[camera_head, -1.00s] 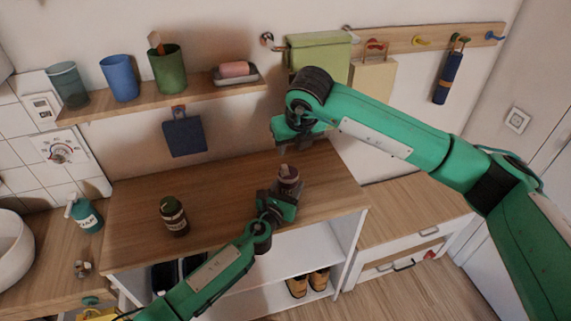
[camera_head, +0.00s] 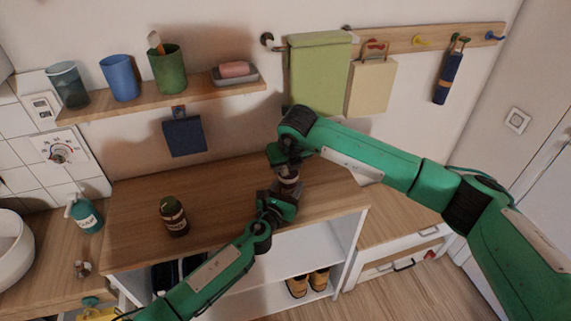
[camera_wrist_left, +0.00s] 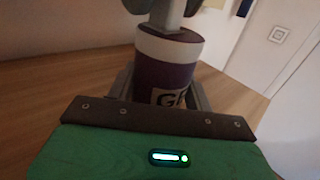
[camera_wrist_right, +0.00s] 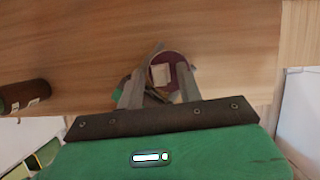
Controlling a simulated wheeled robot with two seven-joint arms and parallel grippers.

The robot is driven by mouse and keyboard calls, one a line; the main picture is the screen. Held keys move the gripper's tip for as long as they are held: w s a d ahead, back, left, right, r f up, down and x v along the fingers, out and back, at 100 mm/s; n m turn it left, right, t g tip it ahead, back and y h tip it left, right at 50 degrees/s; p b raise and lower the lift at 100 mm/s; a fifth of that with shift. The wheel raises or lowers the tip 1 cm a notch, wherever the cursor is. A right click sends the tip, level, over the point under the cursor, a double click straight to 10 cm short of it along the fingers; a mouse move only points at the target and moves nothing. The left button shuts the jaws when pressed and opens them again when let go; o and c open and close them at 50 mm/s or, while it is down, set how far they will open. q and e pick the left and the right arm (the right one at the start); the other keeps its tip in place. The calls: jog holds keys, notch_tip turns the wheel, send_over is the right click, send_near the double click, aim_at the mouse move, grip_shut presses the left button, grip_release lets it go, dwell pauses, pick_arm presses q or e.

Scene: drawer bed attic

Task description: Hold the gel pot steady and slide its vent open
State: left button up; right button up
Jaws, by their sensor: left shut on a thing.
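The gel pot (camera_head: 289,174) stands on the wooden counter and is purple with a pale upper band and a partly hidden label (camera_wrist_left: 170,97). My left gripper (camera_head: 277,200) is shut around its sides; its fingers flank the pot in the left wrist view. My right gripper (camera_head: 287,161) is directly above the pot, pointing down. In the right wrist view its fingers (camera_wrist_right: 160,84) are apart, with a small pale block on the pot's top (camera_wrist_right: 161,74) showing between them. I cannot tell whether they touch it. The vent's state is not clear.
A dark bottle (camera_head: 174,216) stands on the counter (camera_head: 225,185) left of the pot. A teal soap bottle (camera_head: 84,213) is further left. A shelf with cups (camera_head: 120,79) and a hanging green towel (camera_head: 317,75) are behind. The counter between bottle and pot is clear.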

grip_shut()
jog(key=shift+d, duration=0.1)
jog(key=shift+w+d, duration=0.3)
jog(key=shift+d, duration=0.3)
jog(key=shift+w+d, duration=0.25)
jog(key=shift+d, duration=0.35)
pick_arm(q)
jog(key=shift+a, duration=0.1)
pick_arm(e)
grip_release()
jog(key=shift+s+r, duration=0.1)
jog(key=shift+r, duration=0.05)
jog(key=v, duration=1.1)
jog(key=shift+r, duration=0.4)
jog(key=shift+s, duration=0.15)
